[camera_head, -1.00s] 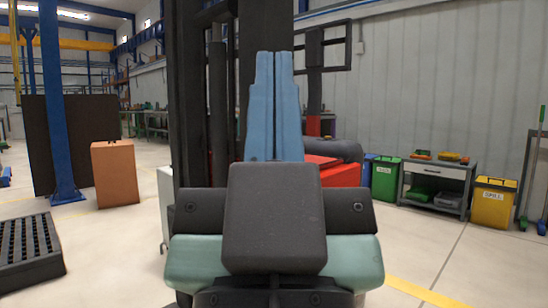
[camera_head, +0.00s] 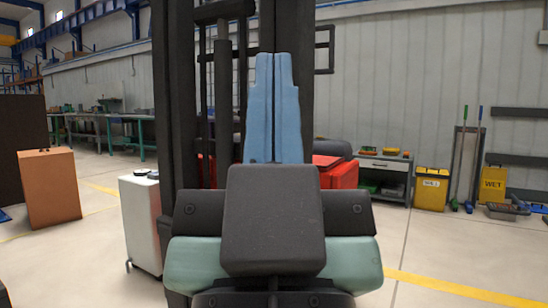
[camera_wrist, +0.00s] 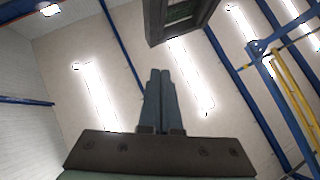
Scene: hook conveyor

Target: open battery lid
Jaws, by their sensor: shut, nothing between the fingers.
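My gripper (camera_head: 273,55) points upward in the head view, its two blue fingers together with nothing between them. It also shows in the wrist view (camera_wrist: 160,72), pointing toward the ceiling. A forklift-like machine stands close ahead, with a dark upright mast (camera_head: 176,110) and a red body (camera_head: 340,187), partly hidden behind my gripper and arm. I cannot make out a battery lid in either view. My gripper is in front of the machine in the picture; no contact shows.
A white cabinet (camera_head: 141,222) stands close at the left, with an orange box (camera_head: 50,188) farther left. Green workbenches (camera_head: 100,128) line the back. A grey cart (camera_head: 384,176) and yellow bin (camera_head: 432,188) stand right. The floor at right, with a yellow line (camera_head: 460,289), is clear.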

